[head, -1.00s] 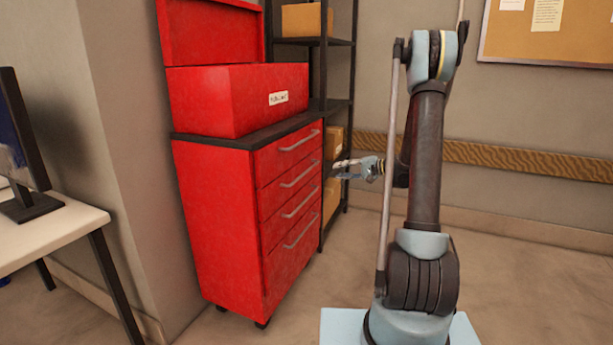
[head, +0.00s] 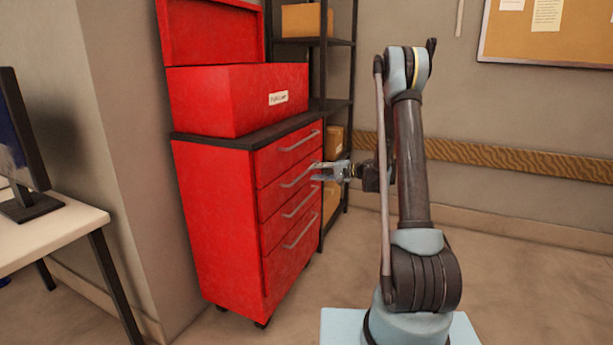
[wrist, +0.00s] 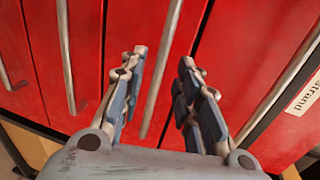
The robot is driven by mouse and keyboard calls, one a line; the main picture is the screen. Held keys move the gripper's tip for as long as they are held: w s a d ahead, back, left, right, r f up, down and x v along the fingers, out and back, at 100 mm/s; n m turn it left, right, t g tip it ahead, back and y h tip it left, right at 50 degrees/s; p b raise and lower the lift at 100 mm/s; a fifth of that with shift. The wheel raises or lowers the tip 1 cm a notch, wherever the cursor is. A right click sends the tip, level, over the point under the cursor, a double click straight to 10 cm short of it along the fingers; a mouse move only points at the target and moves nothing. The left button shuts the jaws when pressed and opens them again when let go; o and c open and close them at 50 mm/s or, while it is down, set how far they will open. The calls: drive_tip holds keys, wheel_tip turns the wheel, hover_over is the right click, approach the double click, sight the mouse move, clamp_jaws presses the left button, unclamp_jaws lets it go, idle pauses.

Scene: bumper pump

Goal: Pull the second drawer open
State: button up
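The red cabinet (head: 215,215) has a column of drawers with grey bar handles, all closed. The second drawer (head: 270,196) from the top has its handle (head: 297,177) close to my gripper (head: 316,172) in the head view. In the wrist view my gripper (wrist: 162,85) is open, and the second drawer's handle (wrist: 162,65) runs between its two fingers. I cannot tell if the fingertips reach past the bar. The top drawer's handle (wrist: 285,82) lies to the right, the third drawer's handle (wrist: 65,50) to the left.
A red toolbox (head: 215,100) with its lid up stands on the cabinet. A black shelf (head: 338,105) with cardboard boxes stands behind, close to the gripper. A white desk (head: 45,235) with a monitor is at the left. The floor (head: 300,300) before the cabinet is clear.

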sight(307, 172)
drive_tip(key=x, duration=0.5)
drive_tip(key=shift+w+a, duration=0.1)
drive_tip(key=shift+a, duration=0.2)
clamp_jaws()
drive_tip(key=shift+d, duration=0.2)
drive_tip(key=shift+a, duration=0.1)
